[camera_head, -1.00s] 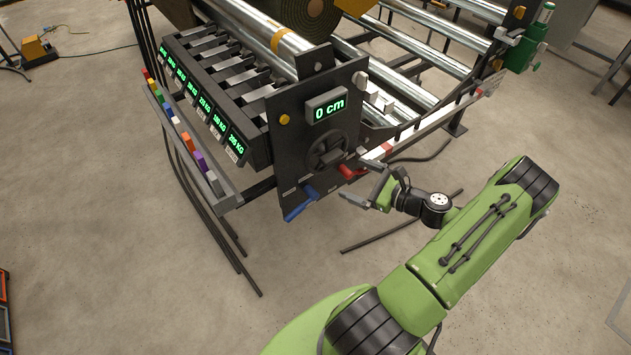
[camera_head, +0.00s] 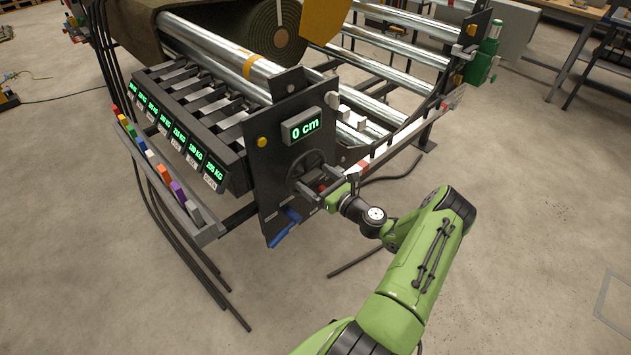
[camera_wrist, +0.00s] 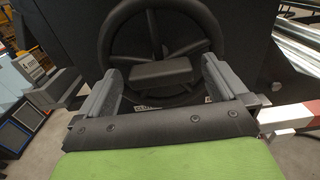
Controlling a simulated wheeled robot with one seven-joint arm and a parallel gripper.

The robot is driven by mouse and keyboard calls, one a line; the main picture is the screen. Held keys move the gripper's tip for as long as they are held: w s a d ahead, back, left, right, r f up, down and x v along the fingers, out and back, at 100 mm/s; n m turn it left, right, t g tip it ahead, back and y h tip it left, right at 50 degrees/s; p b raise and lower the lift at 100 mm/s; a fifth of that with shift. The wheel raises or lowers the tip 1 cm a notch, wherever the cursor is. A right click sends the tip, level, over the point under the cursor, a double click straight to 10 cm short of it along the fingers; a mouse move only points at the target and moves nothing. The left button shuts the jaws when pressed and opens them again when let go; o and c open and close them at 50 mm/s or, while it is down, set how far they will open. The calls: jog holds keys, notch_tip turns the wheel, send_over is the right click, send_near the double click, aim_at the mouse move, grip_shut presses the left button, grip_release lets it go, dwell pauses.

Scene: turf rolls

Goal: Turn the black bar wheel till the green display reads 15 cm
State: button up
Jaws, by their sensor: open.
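The black bar wheel (camera_head: 302,167) is mounted on the dark end plate of the machine, below the green display (camera_head: 301,127), which reads 0 cm. In the wrist view the wheel (camera_wrist: 128,30) fills the upper middle, with its rim, spokes and a dark block-like grip near its lower part. My gripper (camera_head: 319,188) is at the lower right of the wheel in the head view. In the wrist view my gripper (camera_wrist: 160,84) is open, its two fingers apart on either side of the wheel's lower part. I cannot tell whether they touch it.
A blue lever (camera_head: 284,228) sticks out below the wheel. A red and white rail (camera_head: 400,136) runs to the right. A row of green KG displays (camera_head: 174,131) and a tray of coloured blocks (camera_head: 160,174) lie left. Open floor is at right.

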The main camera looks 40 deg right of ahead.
jog(key=shift+w, duration=0.35)
jog(key=shift+c, duration=0.3)
jog(key=c, duration=1.3)
jog(key=shift+c, duration=0.2)
jog(key=shift+m, duration=0.4)
